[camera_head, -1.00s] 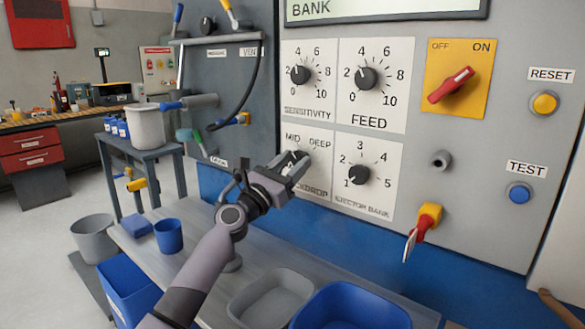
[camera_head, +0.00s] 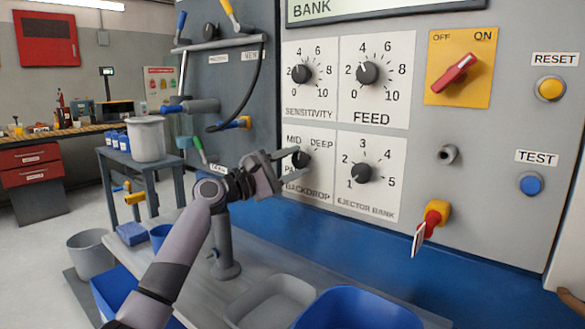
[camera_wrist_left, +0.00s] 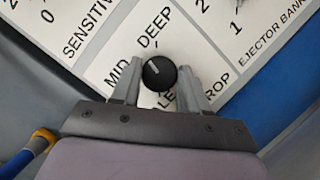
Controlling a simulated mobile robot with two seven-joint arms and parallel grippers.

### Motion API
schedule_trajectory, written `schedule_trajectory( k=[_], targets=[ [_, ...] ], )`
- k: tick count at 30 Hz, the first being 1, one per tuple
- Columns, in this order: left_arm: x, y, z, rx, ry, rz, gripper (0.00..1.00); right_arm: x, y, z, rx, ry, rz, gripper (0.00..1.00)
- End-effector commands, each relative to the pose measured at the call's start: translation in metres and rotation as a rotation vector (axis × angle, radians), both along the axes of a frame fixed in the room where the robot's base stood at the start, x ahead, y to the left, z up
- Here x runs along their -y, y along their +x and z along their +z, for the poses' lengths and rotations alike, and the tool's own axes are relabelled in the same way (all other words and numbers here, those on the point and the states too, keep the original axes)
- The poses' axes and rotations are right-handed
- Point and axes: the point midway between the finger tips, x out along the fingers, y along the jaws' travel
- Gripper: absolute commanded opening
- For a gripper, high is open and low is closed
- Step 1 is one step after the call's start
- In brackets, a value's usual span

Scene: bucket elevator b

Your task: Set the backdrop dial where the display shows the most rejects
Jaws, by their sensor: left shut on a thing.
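The backdrop dial (camera_head: 300,158) is a black round knob on a white plate with PALE, MID and DEEP marks, low on the grey panel. My left gripper (camera_head: 292,163) is shut on it, one finger on each side. In the left wrist view the dial (camera_wrist_left: 160,73) sits between the fingertips (camera_wrist_left: 158,82); its white line points up-left, roughly between MID and DEEP. The PALE mark is partly hidden by the gripper. The display (camera_head: 385,8) shows only its lower edge with the word BANK; no reject count is visible. My right gripper is not in view.
Close around are the sensitivity dial (camera_head: 300,74), feed dial (camera_head: 367,73) and ejector bank dial (camera_head: 361,173). A red switch (camera_head: 455,73), a key with tag (camera_head: 432,219) and two push buttons are farther right. Grey (camera_head: 270,302) and blue (camera_head: 357,309) tubs stand below.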

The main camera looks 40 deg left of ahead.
Motion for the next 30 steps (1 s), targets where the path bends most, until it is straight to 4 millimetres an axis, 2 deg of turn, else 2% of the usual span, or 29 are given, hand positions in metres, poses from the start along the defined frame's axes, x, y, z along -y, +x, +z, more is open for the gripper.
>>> schedule_trajectory(
  k=[15,30],
  targets=[
    [-0.001,0.0,0.003,0.028,0.413,-0.001,0.14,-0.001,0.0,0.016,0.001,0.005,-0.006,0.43],
    [0.0,0.0,0.001,0.039,0.545,-0.002,0.14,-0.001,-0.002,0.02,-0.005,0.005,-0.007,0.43]
  ],
)
